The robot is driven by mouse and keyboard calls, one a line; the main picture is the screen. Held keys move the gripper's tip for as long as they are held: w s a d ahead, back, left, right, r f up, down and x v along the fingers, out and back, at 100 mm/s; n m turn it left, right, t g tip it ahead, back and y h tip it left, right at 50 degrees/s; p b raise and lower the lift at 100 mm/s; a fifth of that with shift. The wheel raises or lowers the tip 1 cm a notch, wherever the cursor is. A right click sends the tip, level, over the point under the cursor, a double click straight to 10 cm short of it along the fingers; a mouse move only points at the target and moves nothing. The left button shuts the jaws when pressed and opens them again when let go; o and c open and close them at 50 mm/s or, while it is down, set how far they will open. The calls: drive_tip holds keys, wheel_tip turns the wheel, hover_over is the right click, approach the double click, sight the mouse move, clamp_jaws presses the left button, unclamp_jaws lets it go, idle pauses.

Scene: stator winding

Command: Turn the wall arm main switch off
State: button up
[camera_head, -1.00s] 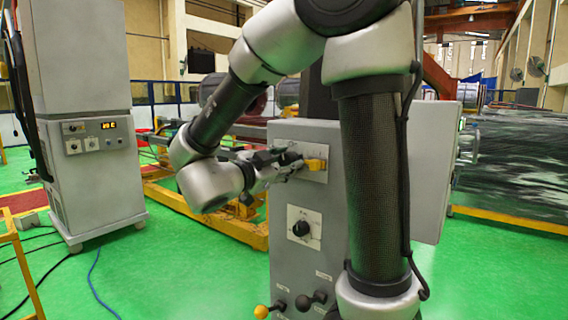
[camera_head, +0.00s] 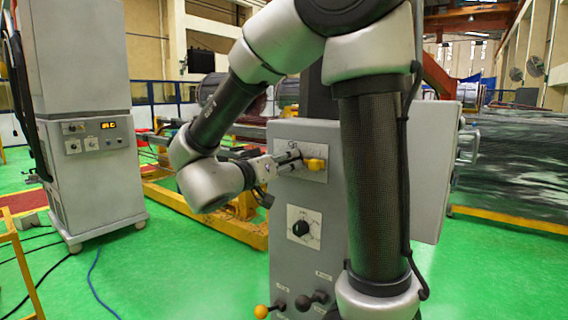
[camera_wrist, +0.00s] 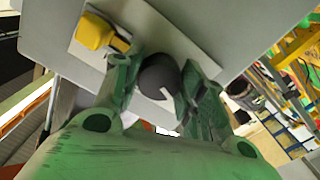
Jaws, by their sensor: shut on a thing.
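A grey control cabinet (camera_head: 315,225) stands in the middle of the head view. Its upper white plate (camera_head: 322,176) carries a yellow handle (camera_head: 314,164), and a dark round knob sits to the left of it. In the wrist view the black knob (camera_wrist: 158,77) with a white pointer mark lies between the fingers of my gripper (camera_wrist: 160,88). The gripper is shut on this knob. The yellow handle (camera_wrist: 97,33) is at upper left there, outside the fingers. In the head view my gripper (camera_head: 289,160) reaches the plate from the left and mostly hides the knob.
A lower plate holds another black dial (camera_head: 302,228). Below are a yellow-knobbed lever (camera_head: 262,311) and a black-knobbed lever (camera_head: 303,302). A tall grey cabinet (camera_head: 90,185) stands at left with cables on the green floor. A yellow frame (camera_head: 205,213) lies behind my arm.

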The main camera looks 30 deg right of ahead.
drive_tip(key=shift+n, duration=2)
drive_tip(key=o, duration=1)
drive_tip(key=shift+a, duration=0.1)
drive_tip(key=v, duration=1.2)
